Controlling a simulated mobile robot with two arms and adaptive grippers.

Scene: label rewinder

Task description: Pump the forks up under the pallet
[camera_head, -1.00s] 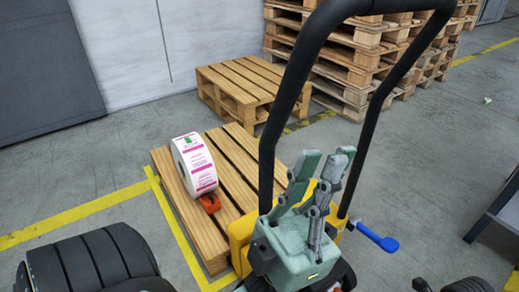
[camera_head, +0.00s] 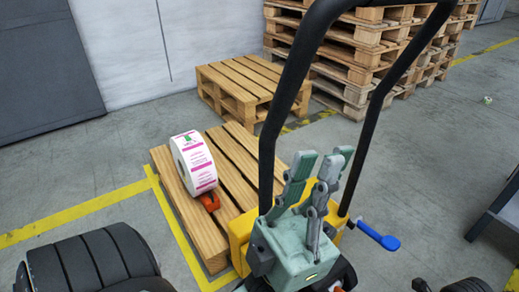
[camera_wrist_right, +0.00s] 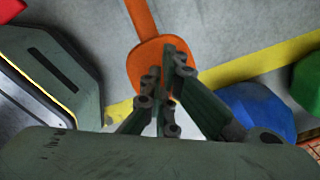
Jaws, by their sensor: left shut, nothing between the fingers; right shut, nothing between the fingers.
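The pallet jack stands in front of me with its black loop handle (camera_head: 285,85) upright and its yellow body (camera_head: 239,232) at the near end of a wooden pallet (camera_head: 205,232). A white label roll (camera_head: 194,163) sits on the pallet beside a small orange piece. The forks are hidden under the pallet. My left gripper (camera_head: 321,168) is shut and empty, fingers pointing up, in front of the handle's lower part. In the right wrist view, my right gripper (camera_wrist_right: 167,75) is shut and empty over the round end of an orange lever (camera_wrist_right: 148,62). I cannot tell whether they touch.
A blue-ended lever (camera_head: 378,236) sticks out right of the jack. Another pallet (camera_head: 245,80) lies behind, and tall pallet stacks (camera_head: 360,60) stand at the back. A dark table edge (camera_head: 495,207) is at the right. Yellow lines (camera_head: 85,206) mark the open grey floor.

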